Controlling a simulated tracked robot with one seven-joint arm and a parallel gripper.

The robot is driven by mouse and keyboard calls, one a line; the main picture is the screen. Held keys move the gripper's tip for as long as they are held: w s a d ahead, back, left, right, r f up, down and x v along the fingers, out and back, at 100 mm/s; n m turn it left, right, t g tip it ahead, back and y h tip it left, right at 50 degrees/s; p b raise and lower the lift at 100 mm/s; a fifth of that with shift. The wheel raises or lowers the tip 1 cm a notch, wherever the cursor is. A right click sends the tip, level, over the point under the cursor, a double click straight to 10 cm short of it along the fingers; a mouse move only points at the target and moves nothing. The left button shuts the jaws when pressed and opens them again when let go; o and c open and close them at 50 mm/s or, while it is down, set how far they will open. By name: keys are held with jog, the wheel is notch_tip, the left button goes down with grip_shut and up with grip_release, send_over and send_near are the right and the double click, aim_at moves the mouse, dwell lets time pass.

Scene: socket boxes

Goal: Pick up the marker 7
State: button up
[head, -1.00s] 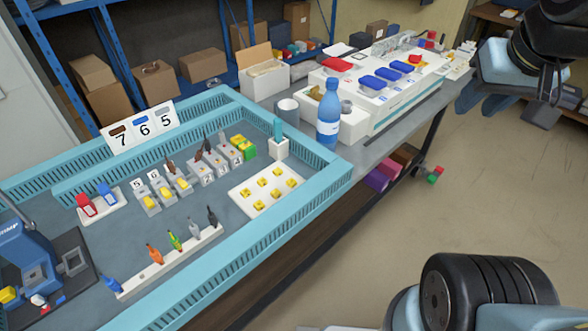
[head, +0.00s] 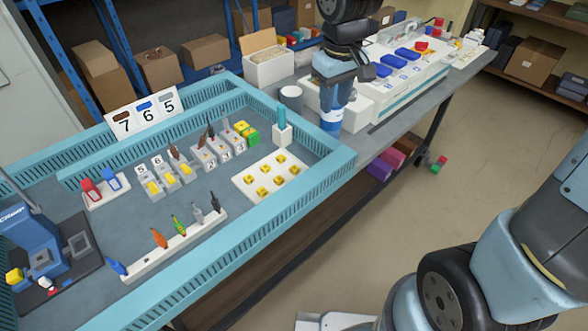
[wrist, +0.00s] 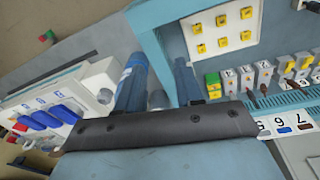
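A white sign with a 7 under a brown patch (head: 124,122) stands at the back left of the blue-edged tray, beside the 6 and 5. It also shows at the lower right of the wrist view, upside down (wrist: 304,127). A brown marker (head: 174,152) stands in one of the grey socket boxes; I cannot tell its number. My gripper (head: 335,100) is above the back right of the table, in front of the blue bottle and well right of the sign. Its two fingers are apart in the wrist view (wrist: 158,90), with no marker between them.
The bottle (head: 329,124) is mostly hidden behind my gripper. A rack of coloured markers (head: 174,243) lies at the tray's front. A white plate of yellow pieces (head: 246,187) lies right of the socket boxes.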

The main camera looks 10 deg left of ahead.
jog(key=a+f+n+g, duration=0.1)
jog(key=a+f+n, duration=0.1)
jog(key=a+f, duration=0.5)
send_over(293, 166)
jog(key=f, duration=0.8)
jog(key=shift+s+d, duration=0.1)
jog(key=shift+d, duration=0.2)
jog(key=shift+a+f, duration=0.15)
jog(key=shift+f, duration=1.1)
jog(key=shift+a+f, duration=0.1)
jog(key=shift+f, duration=1.15)
jog(key=c, duration=0.5)
jog(key=shift+r, duration=0.15)
